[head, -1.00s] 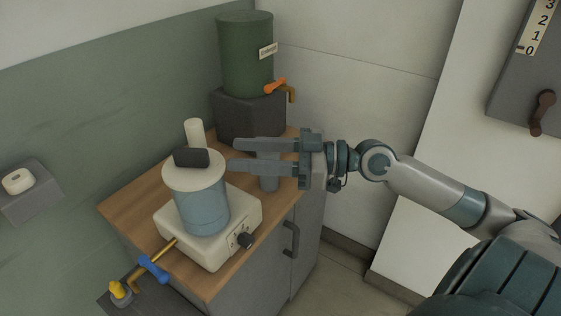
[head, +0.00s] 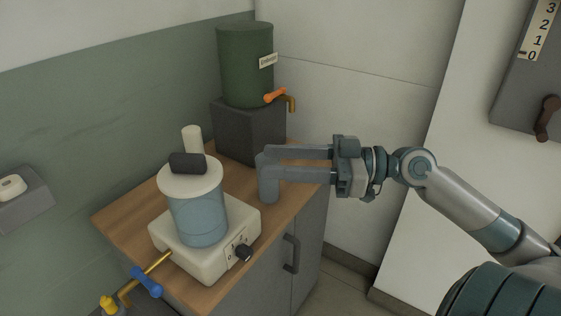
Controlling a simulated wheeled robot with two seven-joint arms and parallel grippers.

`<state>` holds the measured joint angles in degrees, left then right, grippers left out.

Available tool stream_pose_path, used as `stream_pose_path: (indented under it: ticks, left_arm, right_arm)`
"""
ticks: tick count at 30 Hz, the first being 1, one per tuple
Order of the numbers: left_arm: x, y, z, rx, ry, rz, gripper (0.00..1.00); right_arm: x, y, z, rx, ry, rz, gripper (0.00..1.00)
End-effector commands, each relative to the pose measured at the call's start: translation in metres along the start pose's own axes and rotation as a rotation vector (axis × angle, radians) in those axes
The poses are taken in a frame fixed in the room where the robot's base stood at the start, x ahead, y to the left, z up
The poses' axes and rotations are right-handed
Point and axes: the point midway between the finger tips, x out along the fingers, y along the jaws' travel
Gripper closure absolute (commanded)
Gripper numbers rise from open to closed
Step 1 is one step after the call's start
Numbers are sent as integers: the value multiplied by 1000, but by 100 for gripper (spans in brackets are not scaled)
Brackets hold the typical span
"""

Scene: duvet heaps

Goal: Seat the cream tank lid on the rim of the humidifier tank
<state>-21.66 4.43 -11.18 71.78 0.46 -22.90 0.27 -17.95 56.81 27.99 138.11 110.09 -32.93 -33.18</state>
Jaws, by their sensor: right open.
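The humidifier tank (head: 200,219) is a translucent blue cylinder standing upright on a cream base unit with a dark knob. The cream tank lid (head: 190,183) lies on top of the tank and looks about level on its rim. A dark grip (head: 188,163) sits on the lid. I cannot tell whether the lid's edge is fully down all round. My right gripper (head: 268,163) is open, to the right of the lid and apart from it. Its fingertips are at the top of a grey cylinder (head: 269,187); contact is unclear. My left gripper is not in view.
A green dispenser (head: 246,65) with an orange-handled tap stands on a dark block (head: 247,131) behind. A white cylinder (head: 192,139) rises behind the lid. A brass pipe with a blue valve handle (head: 147,281) is at the front left of the wooden counter (head: 120,217).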

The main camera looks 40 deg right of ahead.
Motion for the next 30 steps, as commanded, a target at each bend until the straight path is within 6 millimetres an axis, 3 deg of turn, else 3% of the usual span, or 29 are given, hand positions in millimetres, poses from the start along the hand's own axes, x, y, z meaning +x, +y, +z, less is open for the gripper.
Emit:
stream_pose_path:
  ticks: [24, 30]
  left_arm:
    - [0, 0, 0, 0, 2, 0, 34]
    - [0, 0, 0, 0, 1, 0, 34]
  right_arm:
    - [0, 0, 0, 0, -1, 0, 60]
    - [1, -2, 23, 9, -37, 7, 60]
